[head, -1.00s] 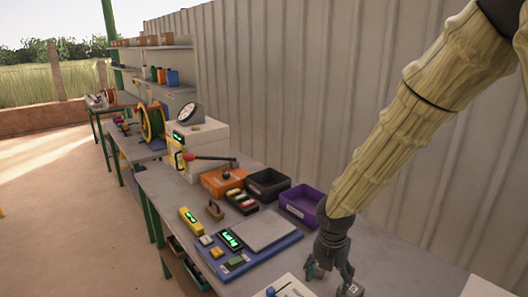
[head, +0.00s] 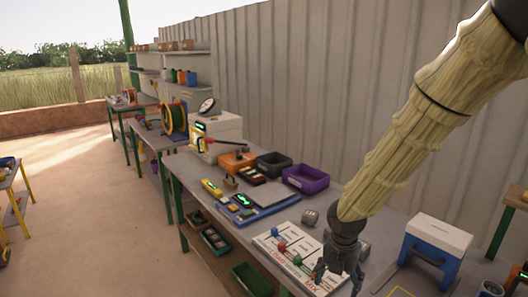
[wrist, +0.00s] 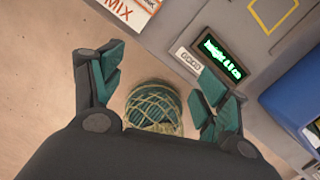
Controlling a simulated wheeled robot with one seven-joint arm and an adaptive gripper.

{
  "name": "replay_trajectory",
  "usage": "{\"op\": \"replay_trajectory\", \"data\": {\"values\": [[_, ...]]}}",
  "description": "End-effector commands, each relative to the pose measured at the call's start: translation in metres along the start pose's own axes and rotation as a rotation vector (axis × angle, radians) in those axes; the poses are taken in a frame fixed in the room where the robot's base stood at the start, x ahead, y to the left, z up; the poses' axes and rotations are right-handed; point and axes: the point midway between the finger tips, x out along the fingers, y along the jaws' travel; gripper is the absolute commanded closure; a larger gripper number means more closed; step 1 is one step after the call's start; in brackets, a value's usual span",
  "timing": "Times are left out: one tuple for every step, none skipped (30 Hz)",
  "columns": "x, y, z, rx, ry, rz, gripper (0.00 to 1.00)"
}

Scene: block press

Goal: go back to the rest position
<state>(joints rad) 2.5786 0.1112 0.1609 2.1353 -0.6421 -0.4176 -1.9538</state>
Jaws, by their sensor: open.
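My gripper (head: 338,278) hangs pointing down at the front edge of the bench (head: 372,229), in front of a white board with colored pegs (head: 290,250). In the wrist view my gripper (wrist: 160,92) has its teal fingers spread wide, with nothing held between them. A round teal thing wrapped in netting (wrist: 153,108) shows between and below the fingers, over the tan floor. My arm reaches down from the upper right of the head view.
A blue and white press-like box (head: 436,245) stands right of my gripper. Orange (head: 236,162), black (head: 273,163) and purple (head: 306,178) bins line the back. A green display (wrist: 222,54) and a "GOOD" label (wrist: 189,60) sit near the bench edge. Open floor (head: 110,200) lies left.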

Motion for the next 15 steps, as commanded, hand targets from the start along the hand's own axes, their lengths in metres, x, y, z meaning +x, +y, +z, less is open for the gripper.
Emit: {"op": "replay_trajectory", "data": {"values": [[0.009, -0.001, -0.004, 0.028, 0.013, 0.001, 0.25], [0.014, 0.001, -0.005, 0.043, 0.02, 0.002, 0.25], [0.02, 0.004, -0.006, 0.063, 0.028, 0.005, 0.25], [0.026, 0.006, -0.007, 0.08, 0.036, 0.006, 0.25], [0.032, 0.008, -0.008, 0.097, 0.044, 0.007, 0.25], [0.039, 0.011, -0.01, 0.119, 0.053, 0.009, 0.25], [0.045, 0.011, -0.012, 0.138, 0.06, 0.01, 0.25], [0.05, 0.012, -0.014, 0.16, 0.067, 0.011, 0.25], [0.057, 0.013, -0.018, 0.188, 0.076, 0.014, 0.25], [0.061, 0.012, -0.022, 0.212, 0.083, 0.016, 0.25], [0.065, 0.011, -0.026, 0.238, 0.089, 0.018, 0.25], [0.07, 0.009, -0.031, 0.272, 0.097, 0.021, 0.25], [0.076, 0.008, -0.036, 0.301, 0.105, 0.022, 0.25], [0.08, 0.006, -0.04, 0.332, 0.111, 0.025, 0.25], [0.086, 0.003, -0.048, 0.377, 0.119, 0.028, 0.25]]}}
